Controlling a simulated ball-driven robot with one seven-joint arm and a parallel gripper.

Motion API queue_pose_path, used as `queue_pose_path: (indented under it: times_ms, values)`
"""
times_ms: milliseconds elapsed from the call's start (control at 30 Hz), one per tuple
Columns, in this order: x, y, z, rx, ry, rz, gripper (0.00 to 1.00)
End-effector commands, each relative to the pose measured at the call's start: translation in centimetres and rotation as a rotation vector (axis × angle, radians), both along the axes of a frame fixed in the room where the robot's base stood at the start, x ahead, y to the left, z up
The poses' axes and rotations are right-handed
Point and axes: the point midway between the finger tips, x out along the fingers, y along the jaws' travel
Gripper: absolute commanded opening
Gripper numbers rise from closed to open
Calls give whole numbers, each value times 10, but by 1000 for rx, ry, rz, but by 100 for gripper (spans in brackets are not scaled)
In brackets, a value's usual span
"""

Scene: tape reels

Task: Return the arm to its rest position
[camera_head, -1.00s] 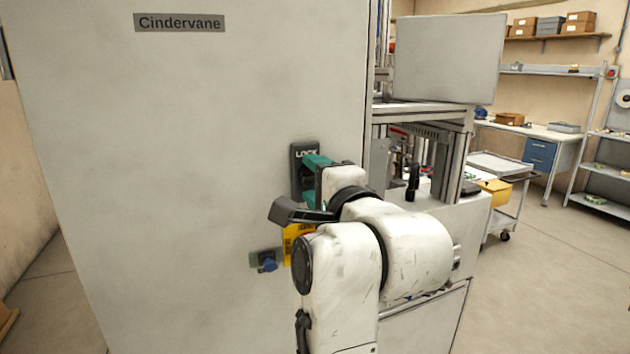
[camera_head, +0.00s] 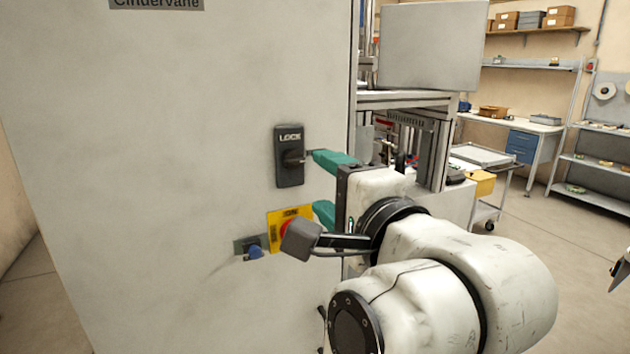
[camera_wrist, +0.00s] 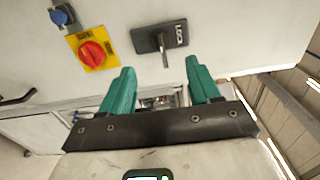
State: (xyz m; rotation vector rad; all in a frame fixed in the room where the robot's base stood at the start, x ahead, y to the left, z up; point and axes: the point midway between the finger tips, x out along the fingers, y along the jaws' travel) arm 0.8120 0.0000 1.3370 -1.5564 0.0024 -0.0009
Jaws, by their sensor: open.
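My gripper (camera_head: 322,186) has two green fingers held wide apart with nothing between them. It is in front of the machine cabinet's side panel (camera_head: 170,120), to the right of a dark LOCK plate (camera_head: 289,155) with a knob or key on it. In the wrist view my gripper (camera_wrist: 160,88) is open, and the LOCK plate (camera_wrist: 150,40) lies beyond the fingertips, apart from them. My white arm covers the lower right of the head view.
A red rotary switch on a yellow plate (camera_wrist: 92,52) and a blue-knobbed fitting (camera_head: 251,248) sit on the panel near my gripper. A cart (camera_head: 488,160) with a yellow bin stands behind right. Open floor (camera_head: 560,240) lies to the right.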

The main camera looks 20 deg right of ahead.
Motion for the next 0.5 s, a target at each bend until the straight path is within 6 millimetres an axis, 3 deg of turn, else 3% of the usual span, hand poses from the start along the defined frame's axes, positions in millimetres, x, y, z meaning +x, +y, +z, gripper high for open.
queue_pose_path:
  times_ms: [167,500]
  values:
    - [-10,0,0,0,0,0,62]
    - [-10,0,0,0,1,0,62]
